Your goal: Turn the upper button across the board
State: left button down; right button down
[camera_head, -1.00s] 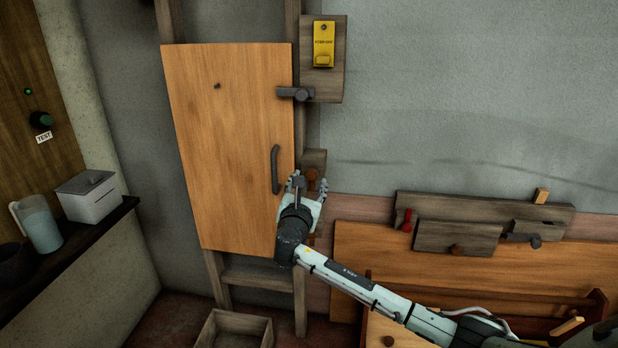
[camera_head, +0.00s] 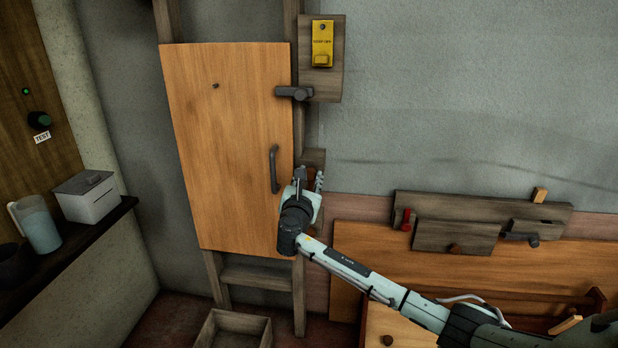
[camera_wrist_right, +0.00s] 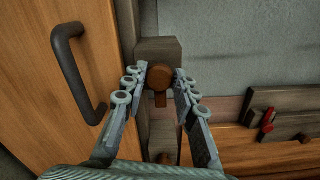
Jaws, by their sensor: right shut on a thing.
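An orange wooden board (camera_head: 225,150) with a dark pull handle (camera_head: 273,170) stands upright against a post frame. A dark turn button (camera_head: 294,93) lies level across its upper right edge. Lower on the right post, a brown button (camera_wrist_right: 160,99) with a round head sits on a wooden block (camera_wrist_right: 158,47). My right gripper (camera_head: 309,180), also in the wrist view (camera_wrist_right: 158,82), is at this brown button, its fingers either side, closed on it. The head view mostly hides this button. My left gripper is not in view.
A yellow box (camera_head: 322,44) hangs on a wooden plate above right. Boards with a red peg (camera_head: 406,220) and other knobs stand at right. A shelf with a jug (camera_head: 36,226) and white box (camera_head: 93,197) is at left. An open crate (camera_head: 235,330) lies below.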

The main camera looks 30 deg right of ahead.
jog(key=shift+f+m, duration=0.1)
jog(key=shift+m, duration=0.3)
jog(key=m+b, duration=0.3)
jog(key=m, duration=0.3)
jog(key=shift+s+f+m+b, duration=0.1)
jog(key=shift+f+m+b, duration=0.05)
jog(key=shift+m+b, duration=0.2)
pick_arm(q)
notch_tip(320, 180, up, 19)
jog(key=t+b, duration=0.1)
jog(key=b, duration=0.4)
pick_arm(e)
jog(key=m, duration=0.7)
jog(key=shift+f+m, duration=0.1)
jog(key=shift+m, duration=0.25)
jog(key=m+b, duration=0.1)
jog(key=m, duration=0.1)
jog(key=shift+d+m, duration=0.1)
jog(key=shift+m, duration=0.3)
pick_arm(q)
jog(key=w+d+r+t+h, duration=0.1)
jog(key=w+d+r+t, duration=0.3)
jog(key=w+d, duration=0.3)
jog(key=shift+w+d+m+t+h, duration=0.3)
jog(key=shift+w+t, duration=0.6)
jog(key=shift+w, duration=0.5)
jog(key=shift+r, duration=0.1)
pick_arm(e)
jog(key=c, duration=1.2)
grip_release()
